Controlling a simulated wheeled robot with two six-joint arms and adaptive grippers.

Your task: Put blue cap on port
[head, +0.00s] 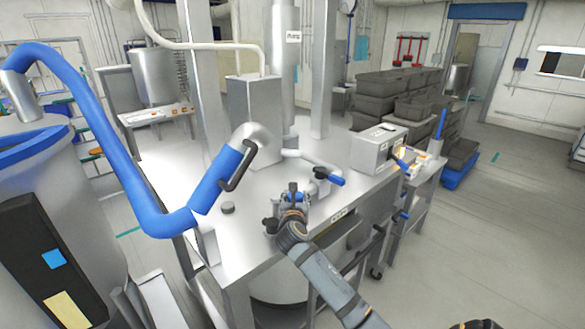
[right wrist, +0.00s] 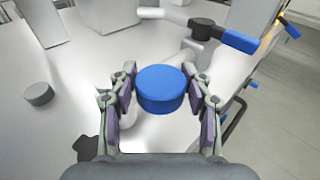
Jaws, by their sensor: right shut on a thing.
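The blue cap (right wrist: 160,88) is a short round disc between the two fingers of my right gripper (right wrist: 162,92), which is shut on it. In the head view my right gripper (head: 294,194) is over the steel bench top, and only a bit of blue shows between its fingers. A pale, rounded metal part shows below the cap in the right wrist view, partly hidden by the cap and fingers. I cannot tell whether this is the port, or whether the cap touches it. My left gripper is not in view.
A valve with a blue handle (head: 329,177) stands just beyond the gripper. A dark grey round piece (head: 228,208) lies on the bench (head: 250,240) to the left. A thick blue hose (head: 115,165) and a grey box (head: 379,148) flank the work area.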

